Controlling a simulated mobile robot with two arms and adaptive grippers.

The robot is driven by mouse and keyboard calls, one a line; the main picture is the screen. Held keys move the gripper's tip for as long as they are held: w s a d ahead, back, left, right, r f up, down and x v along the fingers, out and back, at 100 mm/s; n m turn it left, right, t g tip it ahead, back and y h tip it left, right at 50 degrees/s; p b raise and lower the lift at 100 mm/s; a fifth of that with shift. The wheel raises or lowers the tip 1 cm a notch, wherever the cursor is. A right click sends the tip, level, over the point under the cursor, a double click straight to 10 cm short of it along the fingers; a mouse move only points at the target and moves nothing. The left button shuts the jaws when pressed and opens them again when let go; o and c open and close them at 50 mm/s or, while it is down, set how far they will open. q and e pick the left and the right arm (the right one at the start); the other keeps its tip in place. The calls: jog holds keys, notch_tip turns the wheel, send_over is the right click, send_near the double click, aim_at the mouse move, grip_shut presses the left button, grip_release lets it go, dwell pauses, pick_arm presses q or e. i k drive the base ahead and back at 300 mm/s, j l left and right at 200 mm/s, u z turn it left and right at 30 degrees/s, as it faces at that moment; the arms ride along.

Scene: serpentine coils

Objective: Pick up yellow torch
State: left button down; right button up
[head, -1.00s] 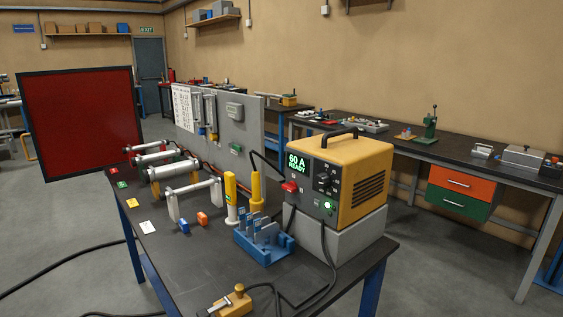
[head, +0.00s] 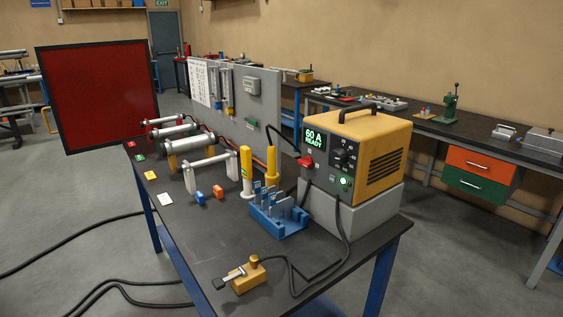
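A yellow torch-like tool (head: 271,163) stands upright on the dark workbench (head: 222,238), just left of the welding machine. A black cable runs from near its top to the machine's front. A yellow and white cylinder (head: 246,172) stands upright beside it, a little to the left. Neither of my grippers is in view.
The yellow welding machine (head: 379,130) stands on a grey block, its display reading "60 A READY". A brass clamp (head: 244,275) with a cable lies near the front edge. A red screen (head: 97,97) stands beyond. Cables cross the floor.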

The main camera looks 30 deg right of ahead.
aim_at(272, 174)
jog(key=j+z, duration=0.15)
jog(key=z, duration=0.6)
jog(key=i, duration=0.05)
